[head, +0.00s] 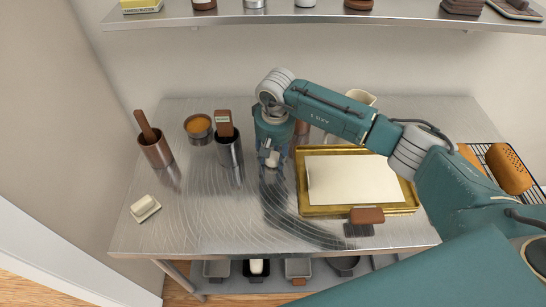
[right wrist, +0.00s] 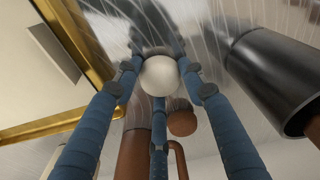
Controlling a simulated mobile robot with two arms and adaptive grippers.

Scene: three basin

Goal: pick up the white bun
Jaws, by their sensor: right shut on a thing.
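The white bun (right wrist: 159,73) is small and round and sits between the blue fingers of my right gripper (right wrist: 158,78) in the right wrist view. In the head view my right gripper (head: 270,152) points down over the middle of the steel table (head: 215,220), left of the gold tray. It is shut on the bun, which shows as a small pale spot (head: 272,159) partly hidden by the fingers. My left gripper is not in view.
A gold tray (head: 302,190) with a white sheet lies to the right. A dark metal cup (head: 231,153), a brown cup (head: 157,152) and an orange-filled bowl (head: 198,126) stand left. A brown-handled scraper (head: 367,215) lies at the tray's front edge. The front-left tabletop is mostly clear.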

